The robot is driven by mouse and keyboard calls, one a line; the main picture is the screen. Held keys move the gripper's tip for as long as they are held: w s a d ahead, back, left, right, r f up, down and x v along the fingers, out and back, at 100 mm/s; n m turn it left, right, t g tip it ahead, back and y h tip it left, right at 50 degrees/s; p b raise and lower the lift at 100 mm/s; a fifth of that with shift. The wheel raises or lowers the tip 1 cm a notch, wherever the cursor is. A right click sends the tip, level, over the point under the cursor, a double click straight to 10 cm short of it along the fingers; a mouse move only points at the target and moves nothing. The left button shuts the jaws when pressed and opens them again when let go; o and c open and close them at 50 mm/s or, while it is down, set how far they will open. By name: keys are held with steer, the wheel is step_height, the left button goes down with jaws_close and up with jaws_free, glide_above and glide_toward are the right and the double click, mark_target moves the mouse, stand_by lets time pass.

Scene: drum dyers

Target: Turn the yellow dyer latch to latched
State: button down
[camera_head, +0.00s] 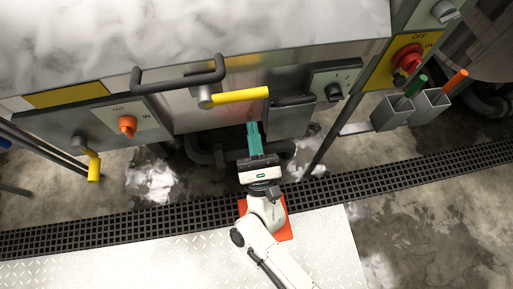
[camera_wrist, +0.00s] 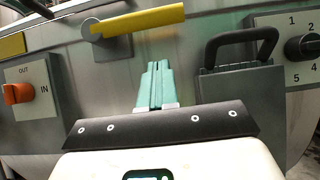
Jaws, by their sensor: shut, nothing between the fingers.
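A yellow latch lever (camera_head: 240,96) is on the dyer front, below a dark bar handle. It points right, nearly level, from a grey round pivot at its left end. It also shows at the top of the wrist view (camera_wrist: 140,20). My gripper (camera_head: 253,124) has teal fingers, shut together and empty. The fingertips (camera_wrist: 158,64) are just below the lever in the wrist view, with a small gap in the picture. Whether they touch the lever or the panel cannot be told. A second yellow handle (camera_head: 93,166) hangs down at the far left of the head view.
An orange OUT/IN knob (camera_head: 127,124) is at left. A grey box with a dark handle (camera_wrist: 238,90) is right of my fingers, beside a numbered dial (camera_wrist: 303,47). A red switch (camera_head: 407,57) and grey holders with green and orange handles (camera_head: 408,108) are farther right.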

steer(key=r, duration=0.1)
steer(key=w+r+p, duration=0.1)
steer(key=r, duration=0.1)
steer(key=w+r+p, duration=0.1)
steer(key=shift+a+r, duration=0.25)
steer(key=shift+r, duration=0.15)
steer(key=shift+s+r+n+p, duration=0.1)
steer(key=shift+n+p, duration=0.2)
steer(key=shift+d+r+n+y, duration=0.1)
steer(key=shift+n+y, duration=0.2)
steer(key=shift+y, duration=0.1)
